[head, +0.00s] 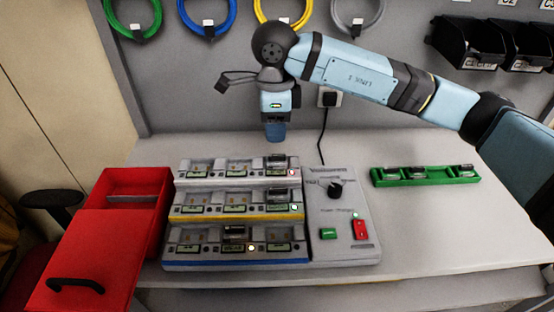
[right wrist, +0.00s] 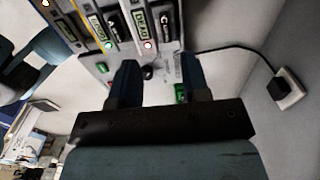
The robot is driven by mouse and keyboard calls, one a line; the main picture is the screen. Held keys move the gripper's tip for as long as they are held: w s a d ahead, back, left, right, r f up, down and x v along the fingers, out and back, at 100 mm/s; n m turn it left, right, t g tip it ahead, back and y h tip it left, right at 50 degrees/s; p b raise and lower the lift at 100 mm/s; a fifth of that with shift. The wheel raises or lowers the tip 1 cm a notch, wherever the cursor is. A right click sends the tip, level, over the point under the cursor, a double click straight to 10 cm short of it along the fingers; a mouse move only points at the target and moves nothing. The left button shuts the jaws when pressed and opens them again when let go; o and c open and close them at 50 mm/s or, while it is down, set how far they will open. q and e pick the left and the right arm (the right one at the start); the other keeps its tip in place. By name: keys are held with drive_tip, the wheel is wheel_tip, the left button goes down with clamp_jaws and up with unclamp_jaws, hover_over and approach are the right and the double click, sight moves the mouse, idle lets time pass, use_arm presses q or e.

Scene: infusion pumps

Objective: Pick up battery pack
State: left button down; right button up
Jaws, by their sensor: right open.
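Dark battery packs sit in a three-tier pump rack: one at the right of the white top row (head: 277,162), one at the right of the yellow-edged middle row (head: 279,195), one in the middle of the blue-edged bottom row (head: 234,233). More packs lie in a green tray (head: 376,178) at the right. My right gripper (head: 275,138) points down above and behind the top row's right end, apart from the packs. In the right wrist view its two fingers (right wrist: 160,78) are open and empty, with a "DEAD" label (right wrist: 122,31) beyond. My left gripper is not in view.
A grey panel (head: 342,250) with a black knob, green button and red switch adjoins the rack. An open red box (head: 155,215) stands at the left. A black cable runs to a wall socket (head: 330,97). The tabletop between panel and green tray is clear.

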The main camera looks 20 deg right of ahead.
sight(277, 155)
drive_tip(key=f, duration=0.8)
drive_tip(key=shift+w+d+f, duration=0.15)
drive_tip(key=shift+w+d, duration=0.15)
drive_tip(key=shift+w, duration=0.05)
clamp_jaws()
